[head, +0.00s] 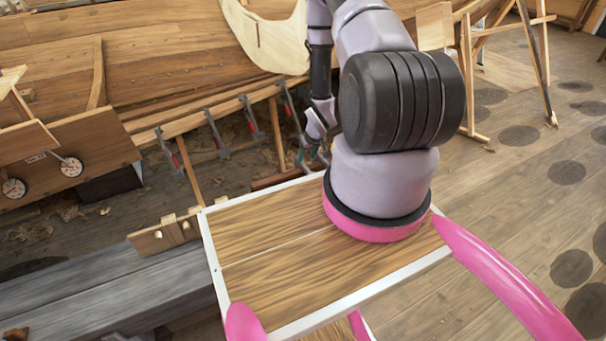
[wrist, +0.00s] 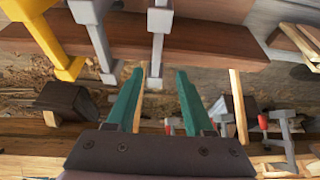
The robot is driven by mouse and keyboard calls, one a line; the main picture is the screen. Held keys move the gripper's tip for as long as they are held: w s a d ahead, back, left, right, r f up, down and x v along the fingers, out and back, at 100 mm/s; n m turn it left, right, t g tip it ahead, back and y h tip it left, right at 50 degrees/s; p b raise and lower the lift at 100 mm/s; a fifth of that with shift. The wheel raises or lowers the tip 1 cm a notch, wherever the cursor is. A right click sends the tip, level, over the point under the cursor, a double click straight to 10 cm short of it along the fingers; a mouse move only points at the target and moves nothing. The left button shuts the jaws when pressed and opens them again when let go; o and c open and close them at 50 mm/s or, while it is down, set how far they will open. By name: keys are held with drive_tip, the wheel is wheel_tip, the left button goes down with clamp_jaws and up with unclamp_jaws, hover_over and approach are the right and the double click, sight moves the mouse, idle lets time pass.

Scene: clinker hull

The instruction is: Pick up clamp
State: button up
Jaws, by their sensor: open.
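Several clamp-like tools show in the wrist view. A grey one (wrist: 158,40) lies just beyond the fingertips, a second grey one (wrist: 98,40) is left of it, and a yellow one (wrist: 52,42) is further left. A grey clamp with a red part (wrist: 284,131) is at the lower right. In the head view, several clamps, one of them here (head: 216,134), hang along a plank edge. Which clamp is meant cannot be told. My arm partly hides the gripper in the head view.
A brown board (wrist: 215,42) crosses behind the tools. The wooden hull (head: 150,70) stands behind the clamps. A grey bench (head: 110,290) is at lower left, and a wooden trestle (head: 535,60) stands at right. Wooden floor (head: 500,190) is open at right.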

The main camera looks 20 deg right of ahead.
sight(304, 165)
drive_tip(key=shift+d+x, duration=0.15)
drive_tip(key=shift+x, duration=1.5)
drive_tip(key=shift+d+x, duration=0.15)
drive_tip(key=shift+x, duration=1.45)
drive_tip(key=shift+w+f, duration=0.1)
drive_tip(key=shift+f, duration=0.1)
clamp_jaws()
